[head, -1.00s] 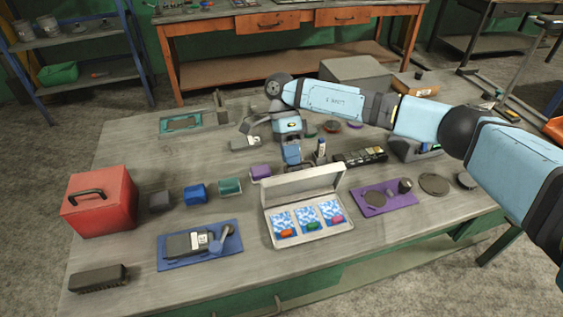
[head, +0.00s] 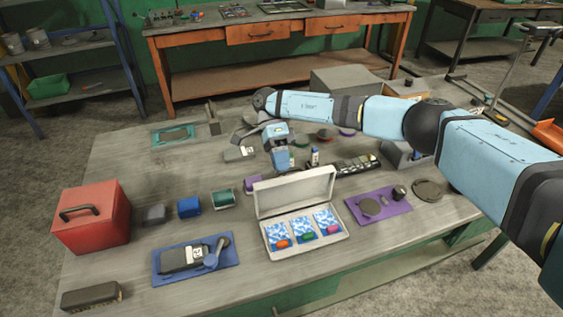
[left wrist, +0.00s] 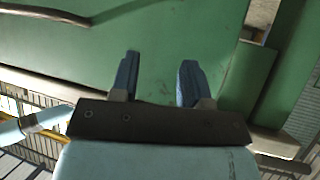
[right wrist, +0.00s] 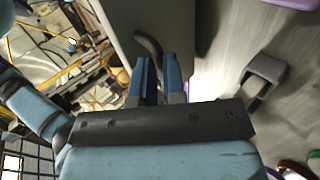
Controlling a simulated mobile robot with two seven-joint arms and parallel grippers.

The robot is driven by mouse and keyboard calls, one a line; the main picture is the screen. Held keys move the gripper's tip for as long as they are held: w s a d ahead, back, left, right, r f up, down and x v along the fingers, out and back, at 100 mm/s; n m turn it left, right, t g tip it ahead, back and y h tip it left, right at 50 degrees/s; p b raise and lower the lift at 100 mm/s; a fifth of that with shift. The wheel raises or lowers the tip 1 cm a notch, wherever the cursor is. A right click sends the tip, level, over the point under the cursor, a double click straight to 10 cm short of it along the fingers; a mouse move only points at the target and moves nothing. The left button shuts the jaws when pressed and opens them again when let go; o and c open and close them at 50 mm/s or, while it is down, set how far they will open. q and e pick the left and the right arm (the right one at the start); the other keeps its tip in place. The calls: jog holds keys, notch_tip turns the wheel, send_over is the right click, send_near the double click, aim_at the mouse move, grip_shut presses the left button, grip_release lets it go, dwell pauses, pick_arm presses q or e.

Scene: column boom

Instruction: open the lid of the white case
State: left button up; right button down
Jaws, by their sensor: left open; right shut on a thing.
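The white case (head: 308,245) stands at the front of the bench, below the middle of the head view. Its lid (head: 295,194) is raised at the back, inner face towards me. The case holds blue-and-white patterned cards with small coloured pieces. My right gripper (head: 281,168) is just behind the lid's top edge. In the right wrist view its fingers (right wrist: 157,78) are close together on a dark curved handle (right wrist: 148,47) beside a pale panel, seemingly the lid. My left gripper (left wrist: 160,80) is open and empty in front of a green surface; it is outside the head view.
A red box (head: 90,215) and a blue mat (head: 165,274) with a device lie to the left. A purple mat (head: 378,218) lies right of the case. A small purple block (head: 253,183) is close to the lid's left side.

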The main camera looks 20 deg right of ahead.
jog(key=c, duration=1.2)
grip_release()
jog(key=shift+s+a+f, duration=0.1)
jog(key=shift+s+f, duration=0.15)
jog(key=shift+f, duration=0.3)
jog(key=shift+s+f, duration=0.25)
jog(key=shift+f, duration=0.3)
jog(key=shift+w+r, duration=0.1)
jog(key=v, duration=0.8)
jog(key=shift+r, duration=0.35)
